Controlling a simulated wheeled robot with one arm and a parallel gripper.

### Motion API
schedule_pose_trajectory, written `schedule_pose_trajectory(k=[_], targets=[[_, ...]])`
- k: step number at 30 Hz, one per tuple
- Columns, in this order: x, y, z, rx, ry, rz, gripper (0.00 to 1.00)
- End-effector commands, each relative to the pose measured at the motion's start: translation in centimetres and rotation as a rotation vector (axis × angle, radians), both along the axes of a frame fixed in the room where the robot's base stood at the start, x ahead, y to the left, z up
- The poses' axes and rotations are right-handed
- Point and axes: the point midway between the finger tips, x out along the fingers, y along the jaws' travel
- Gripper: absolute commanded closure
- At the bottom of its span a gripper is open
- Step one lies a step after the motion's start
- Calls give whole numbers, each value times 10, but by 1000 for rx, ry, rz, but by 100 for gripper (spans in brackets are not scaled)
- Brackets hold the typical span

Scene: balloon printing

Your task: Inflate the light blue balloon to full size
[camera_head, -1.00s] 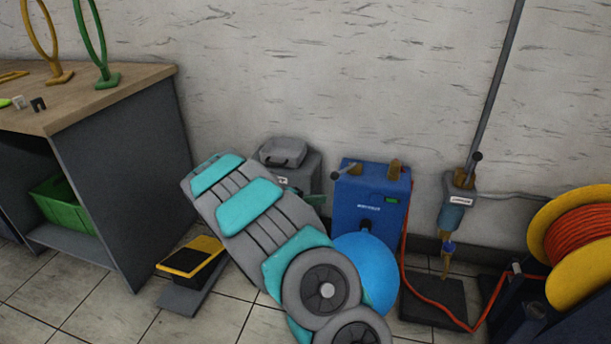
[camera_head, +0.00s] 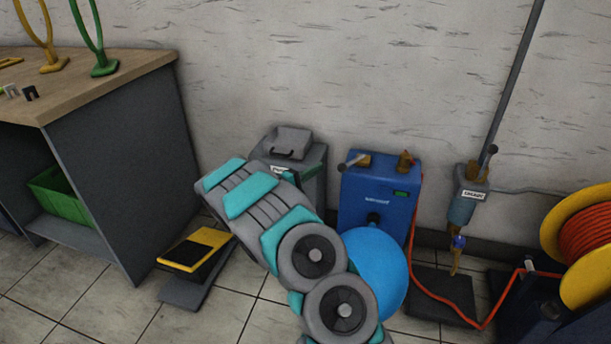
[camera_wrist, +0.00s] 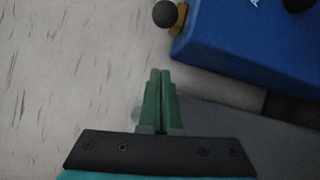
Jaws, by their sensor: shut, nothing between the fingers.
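The light blue balloon (camera_head: 384,270) is round and swollen at the front of the blue inflator machine (camera_head: 378,196), below its dark nozzle (camera_head: 373,218). My arm covers its lower left part. A lever with a dark knob (camera_head: 342,167) sticks out at the machine's top left. My gripper (camera_wrist: 160,73) is shut and empty in the wrist view, its green fingertips together. The machine (camera_wrist: 255,38) and the lever knob (camera_wrist: 165,13) lie ahead of the fingertips, apart from them. In the head view my arm mostly hides the gripper.
A grey lidded bin (camera_head: 291,146) stands left of the machine. A black-yellow pedal (camera_head: 196,249) lies on the floor. A red hose (camera_head: 440,297) runs to the yellow reel (camera_head: 560,255) at right. A wooden-topped bench (camera_head: 105,82) stands at left.

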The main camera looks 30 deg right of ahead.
Motion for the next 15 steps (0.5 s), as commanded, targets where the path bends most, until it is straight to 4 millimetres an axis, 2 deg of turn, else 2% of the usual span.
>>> schedule_pose_trajectory(k=[1, 9, 15], targets=[[0, -9, 1, 0, -1, -4, 100], [-24, -18, 7, -2, 1, -1, 100], [-33, -22, 9, -1, 0, 0, 100]])
